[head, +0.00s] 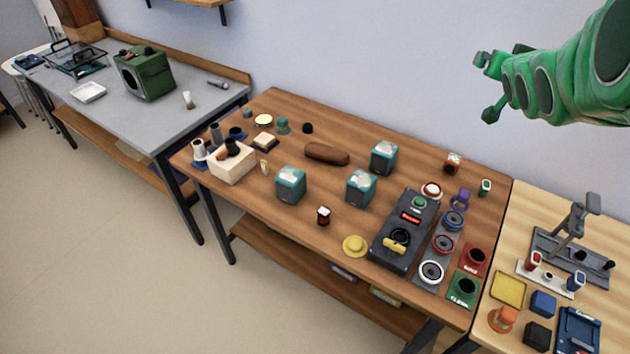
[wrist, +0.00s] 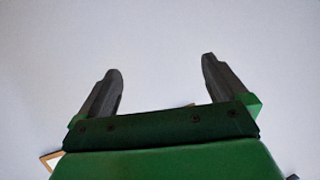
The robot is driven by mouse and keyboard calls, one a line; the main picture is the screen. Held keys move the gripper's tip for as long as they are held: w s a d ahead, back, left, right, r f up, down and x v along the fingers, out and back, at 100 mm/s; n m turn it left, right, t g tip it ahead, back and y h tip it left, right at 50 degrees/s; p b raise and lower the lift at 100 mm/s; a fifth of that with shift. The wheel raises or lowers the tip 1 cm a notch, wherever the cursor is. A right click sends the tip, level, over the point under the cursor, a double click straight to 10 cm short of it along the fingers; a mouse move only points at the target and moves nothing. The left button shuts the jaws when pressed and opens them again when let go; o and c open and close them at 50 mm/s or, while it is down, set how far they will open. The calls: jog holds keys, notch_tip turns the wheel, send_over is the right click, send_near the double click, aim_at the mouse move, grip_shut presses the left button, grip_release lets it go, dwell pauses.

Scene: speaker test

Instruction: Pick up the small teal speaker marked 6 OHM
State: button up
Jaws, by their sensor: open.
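Three small teal cube-shaped speakers stand upright on the middle wooden table: one at front left (head: 290,184), one near the middle (head: 361,187) and one farther back (head: 384,157). Each has a pale patch on top. Their markings are too small to read, so I cannot tell which says 6 OHM. My gripper (head: 485,87) is high at the upper right, in front of the wall, well apart from the speakers. In the wrist view my gripper (wrist: 161,66) has its two dark fingers spread, with only plain wall between them.
A brown oblong object (head: 327,154) lies behind the speakers. A dark test unit (head: 405,230) stands to their right. A small dark jar (head: 323,215) and a yellow disc (head: 355,245) are in front. A cream box (head: 232,163) is at left.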

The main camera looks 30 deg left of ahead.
jog(key=s+a+f+n+g+y, duration=0.15)
jog(key=a+f+n+y, duration=0.3)
jog(key=a+f, duration=0.55)
jog(key=s+a+f+n+g+y, duration=0.1)
jog(key=a+f+n+g+y, duration=0.2)
jog(key=a+f+n, duration=0.65)
jog(key=n+g+y, duration=0.2)
jog(key=n+g, duration=0.1)
jog(key=g, duration=0.7)
send_near(286, 176)
jog(key=x, duration=0.4)
jog(key=shift+w+d+f+n, duration=0.2)
jog(key=shift+w+n, duration=0.1)
jog(key=shift+w, duration=0.05)
jog(key=shift+w+f, duration=0.15)
jog(key=shift+x, duration=3.7)
jog(key=shift+c, duration=0.2)
